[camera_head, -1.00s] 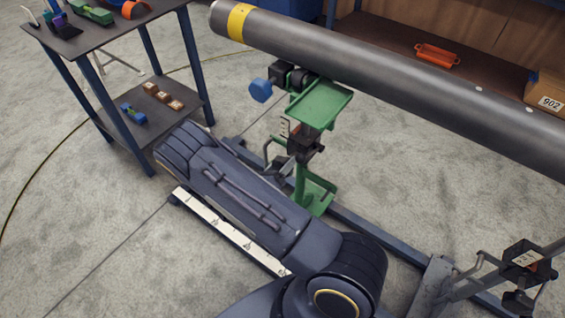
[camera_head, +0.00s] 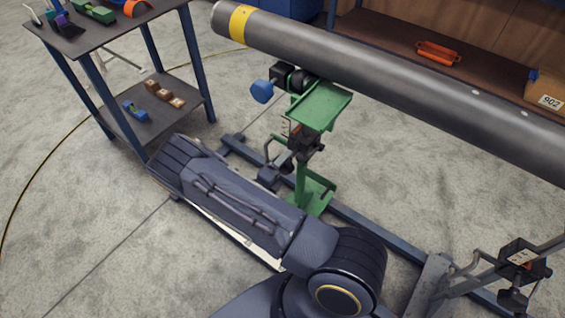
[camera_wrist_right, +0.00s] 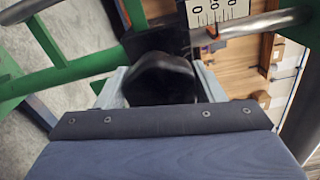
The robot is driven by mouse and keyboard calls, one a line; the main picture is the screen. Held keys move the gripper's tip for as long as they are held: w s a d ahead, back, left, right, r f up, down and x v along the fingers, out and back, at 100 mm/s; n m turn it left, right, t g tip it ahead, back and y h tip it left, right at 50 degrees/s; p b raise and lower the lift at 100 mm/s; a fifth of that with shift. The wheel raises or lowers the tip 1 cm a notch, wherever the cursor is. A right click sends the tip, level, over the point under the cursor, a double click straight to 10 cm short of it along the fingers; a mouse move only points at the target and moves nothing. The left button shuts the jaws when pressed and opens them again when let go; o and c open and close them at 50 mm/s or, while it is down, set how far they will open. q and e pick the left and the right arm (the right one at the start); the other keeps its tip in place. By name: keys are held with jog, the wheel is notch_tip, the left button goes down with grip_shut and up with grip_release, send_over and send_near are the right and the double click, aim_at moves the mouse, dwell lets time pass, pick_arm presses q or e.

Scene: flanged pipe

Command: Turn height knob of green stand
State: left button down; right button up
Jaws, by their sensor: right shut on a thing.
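The green stand (camera_head: 320,107) stands under the long grey pipe, with a black clamp block and a white scale on its post. In the right wrist view the black height knob (camera_wrist_right: 160,78) sits between the light grey fingers of my right gripper (camera_wrist_right: 160,88), below the scale (camera_wrist_right: 215,12). The gripper is shut on the knob. In the head view my right gripper (camera_head: 271,178) is small and dark beside the stand's post, and the knob cannot be told apart from it there. My left gripper is not in view.
The grey pipe (camera_head: 400,85) with a yellow band crosses above the stand. A blue knob (camera_head: 262,91) sticks out left of the stand's top. A second stand's clamp (camera_head: 522,258) is at lower right. A two-tier cart (camera_head: 190,85) stands at left. Bare floor lies between.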

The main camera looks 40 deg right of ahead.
dwell(0.4)
jog(key=o, duration=1)
jog(key=v, duration=0.7)
jog(key=shift+s+a, duration=0.15)
jog(key=shift+a, duration=0.25)
